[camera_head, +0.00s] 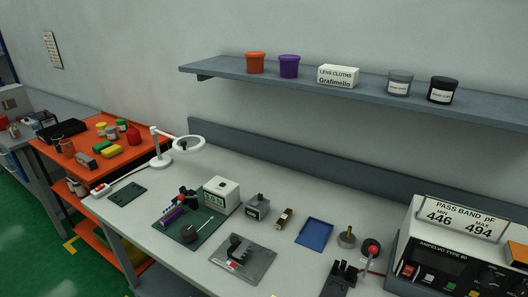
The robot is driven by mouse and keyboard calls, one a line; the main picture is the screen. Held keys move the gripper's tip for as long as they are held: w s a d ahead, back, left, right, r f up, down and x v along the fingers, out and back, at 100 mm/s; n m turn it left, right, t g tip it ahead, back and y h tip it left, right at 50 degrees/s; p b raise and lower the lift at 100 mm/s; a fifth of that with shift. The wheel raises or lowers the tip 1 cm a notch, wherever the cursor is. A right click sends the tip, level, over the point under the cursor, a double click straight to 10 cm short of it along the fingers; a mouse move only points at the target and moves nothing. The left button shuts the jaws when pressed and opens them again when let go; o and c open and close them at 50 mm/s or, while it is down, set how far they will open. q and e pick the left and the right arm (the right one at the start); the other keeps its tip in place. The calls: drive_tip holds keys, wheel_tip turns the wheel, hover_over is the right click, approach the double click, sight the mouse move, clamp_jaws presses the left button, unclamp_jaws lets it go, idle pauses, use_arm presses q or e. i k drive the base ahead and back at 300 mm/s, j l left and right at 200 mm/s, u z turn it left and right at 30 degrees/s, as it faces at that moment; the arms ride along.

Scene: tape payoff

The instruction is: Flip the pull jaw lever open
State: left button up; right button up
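Neither gripper shows in the head view. I cannot tell for certain which part is the pull jaw lever. A grey fixture plate (258,268) with a dark stepped block (238,247) lies on the bench near the front middle. A black jaw-like fixture (342,276) stands to its right, partly cut off by the lower edge. A red ball knob (371,247) on a dark base stands just behind that fixture, beside the meter. Whether any lever is open or shut is too small to tell.
A blue tray (314,234) lies mid-bench. A large meter (448,257) fills the right end. A wall shelf (350,90) overhangs the back, and a magnifier lamp (187,142) stands left.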

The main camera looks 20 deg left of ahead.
sight(180, 197)
drive_tip(key=j+u, duration=0.1)
drive_tip(key=u, duration=0.3)
drive_tip(key=j+u, duration=0.1)
drive_tip(key=u, duration=0.3)
drive_tip(key=j+u, duration=0.1)
drive_tip(key=u, duration=0.35)
drive_tip(key=k, duration=0.05)
